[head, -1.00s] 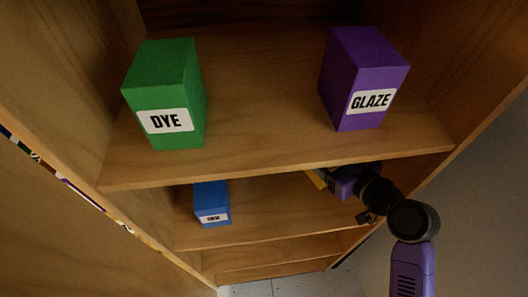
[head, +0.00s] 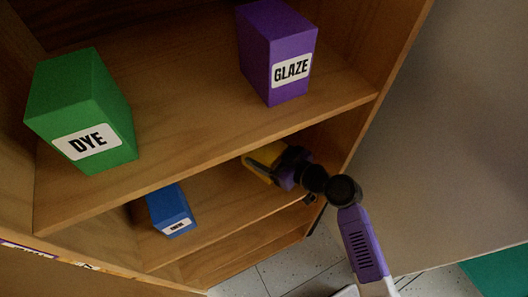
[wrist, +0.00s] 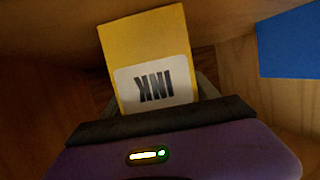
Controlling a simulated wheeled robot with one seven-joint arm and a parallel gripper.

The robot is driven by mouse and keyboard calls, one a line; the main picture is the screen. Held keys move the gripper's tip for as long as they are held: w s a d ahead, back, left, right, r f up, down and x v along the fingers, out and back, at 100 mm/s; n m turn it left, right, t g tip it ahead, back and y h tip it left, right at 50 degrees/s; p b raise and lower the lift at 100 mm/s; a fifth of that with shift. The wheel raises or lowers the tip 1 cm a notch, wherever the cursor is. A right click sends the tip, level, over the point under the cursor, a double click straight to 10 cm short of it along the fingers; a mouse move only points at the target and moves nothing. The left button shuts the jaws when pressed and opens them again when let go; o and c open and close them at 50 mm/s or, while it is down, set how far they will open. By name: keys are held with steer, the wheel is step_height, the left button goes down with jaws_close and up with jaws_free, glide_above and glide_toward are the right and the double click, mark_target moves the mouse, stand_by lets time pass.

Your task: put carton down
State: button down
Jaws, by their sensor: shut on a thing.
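A yellow carton (head: 267,154) is in my gripper (head: 272,168), over the right part of the shelf below the top one in the head view. In the wrist view the yellow carton (wrist: 147,48) fills the middle, with a white label reading INK upside down. My gripper (wrist: 155,105) is shut on it. I cannot tell whether the carton touches the shelf board (head: 222,210).
A blue carton (head: 170,210) stands on the same shelf to the left; its blue side (wrist: 290,42) shows at the wrist view's right. Above, a green DYE carton (head: 85,110) and a purple GLAZE carton (head: 277,50) stand on the upper shelf (head: 190,110).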

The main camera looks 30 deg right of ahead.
stand_by(0.3)
steer(key=shift+c, duration=1.1)
jaws_free()
steer(key=shift+f, duration=0.1)
